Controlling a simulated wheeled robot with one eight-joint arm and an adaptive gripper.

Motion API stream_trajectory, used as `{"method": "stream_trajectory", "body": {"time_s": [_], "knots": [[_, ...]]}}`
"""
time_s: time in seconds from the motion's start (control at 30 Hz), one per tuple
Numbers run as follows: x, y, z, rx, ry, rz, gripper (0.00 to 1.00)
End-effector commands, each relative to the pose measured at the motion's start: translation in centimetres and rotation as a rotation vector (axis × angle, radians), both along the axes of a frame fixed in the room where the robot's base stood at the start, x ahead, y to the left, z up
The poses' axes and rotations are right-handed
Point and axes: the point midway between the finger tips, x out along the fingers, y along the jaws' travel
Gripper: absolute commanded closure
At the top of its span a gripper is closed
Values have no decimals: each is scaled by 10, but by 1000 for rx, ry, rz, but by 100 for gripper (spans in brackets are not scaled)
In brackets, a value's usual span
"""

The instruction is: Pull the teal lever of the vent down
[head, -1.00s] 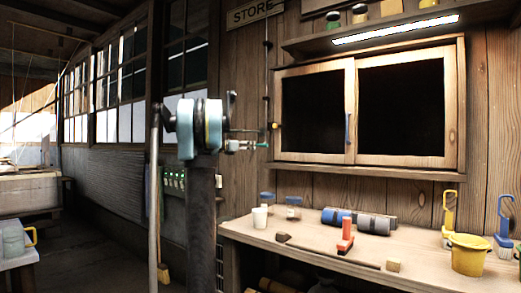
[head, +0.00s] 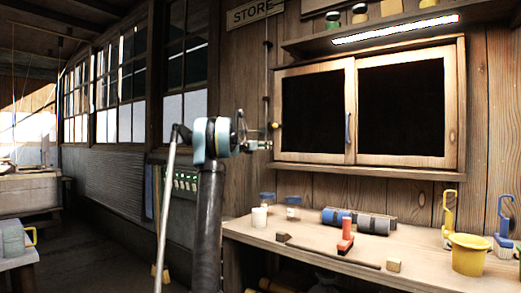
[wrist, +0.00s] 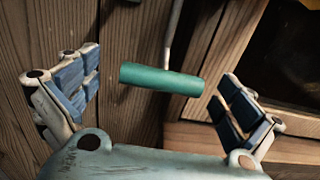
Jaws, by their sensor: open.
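The teal lever (wrist: 160,79) is a short teal cylinder on a thin metal rod in the wrist view, in front of the plank wall. It lies between the two blue-padded fingers of my gripper (wrist: 158,92), with visible space on both sides. My gripper is open and holds nothing. In the head view my gripper (head: 258,138) is at the wall, left of the cabinet and near the lower end of the thin vertical rod (head: 267,70). The lever is not clear in the head view, behind or among the gripper parts. The vent itself is not identifiable.
A wooden cabinet (head: 368,164) with dark panes is just right of my gripper. Below is a workbench (head: 320,247) with a white cup (head: 259,217), jars, rolls, brushes and a yellow bucket (head: 470,254). Open floor lies to the left.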

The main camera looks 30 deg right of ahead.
Motion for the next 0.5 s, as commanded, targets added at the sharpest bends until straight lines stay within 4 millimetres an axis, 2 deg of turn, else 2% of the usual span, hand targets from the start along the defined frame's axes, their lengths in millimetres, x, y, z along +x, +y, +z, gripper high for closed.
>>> {"method": "stream_trajectory", "body": {"time_s": [0.4, 0.5], "knots": [[2, -6, 0, 0, 0, -1, 0], [2, -6, 0, 0, 0, -1, 23]]}}
